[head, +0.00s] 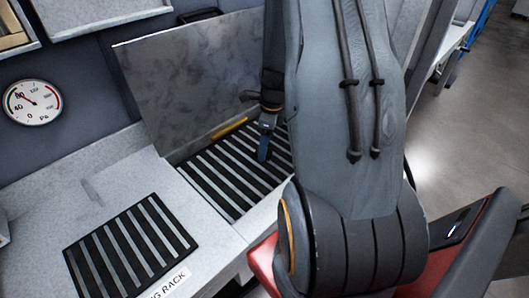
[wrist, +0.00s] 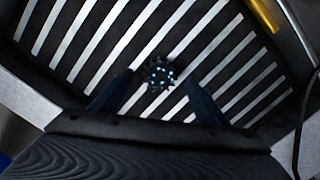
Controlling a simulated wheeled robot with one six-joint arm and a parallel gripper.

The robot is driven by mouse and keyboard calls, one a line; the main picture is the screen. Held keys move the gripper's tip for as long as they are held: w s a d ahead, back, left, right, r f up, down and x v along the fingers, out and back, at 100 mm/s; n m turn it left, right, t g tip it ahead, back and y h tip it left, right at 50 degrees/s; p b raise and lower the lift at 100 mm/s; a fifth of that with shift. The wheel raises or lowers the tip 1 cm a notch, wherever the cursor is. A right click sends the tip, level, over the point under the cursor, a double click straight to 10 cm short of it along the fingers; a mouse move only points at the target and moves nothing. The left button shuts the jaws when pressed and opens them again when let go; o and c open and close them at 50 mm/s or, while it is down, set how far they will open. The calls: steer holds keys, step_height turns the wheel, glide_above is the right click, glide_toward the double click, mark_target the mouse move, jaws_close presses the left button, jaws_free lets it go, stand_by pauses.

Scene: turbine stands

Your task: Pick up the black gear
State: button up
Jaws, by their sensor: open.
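The black gear (wrist: 158,74) is small, dark and toothed, with pale shiny spots, in the wrist view. It lies on the black-and-white slatted rack (wrist: 90,40). My gripper (wrist: 158,88) is open, with one blue-black finger on each side below the gear in the picture. The gear lies between and just beyond the fingertips, and no contact shows. In the head view my gripper (head: 264,150) is over the far slatted rack (head: 215,178). The gear cannot be made out there; my arm hides part of that rack.
A second slatted rack (head: 130,245) lies on the grey bench at the front left, by a label (head: 166,286). A grey upright panel (head: 185,85) stands behind the far rack. A yellow strip (head: 229,128) lies at its foot. A pressure gauge (head: 33,102) hangs on the wall.

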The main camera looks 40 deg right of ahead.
steer(key=shift+w+a+f, duration=0.1)
steer(key=shift+w+f, duration=0.05)
steer(key=shift+f, duration=1.05)
steer(key=c, duration=1.6)
steer(key=shift+r, duration=0.1)
step_height(320, 180, up, 10)
steer(key=shift+f+b, duration=0.1)
steer(key=shift+b, duration=0.65)
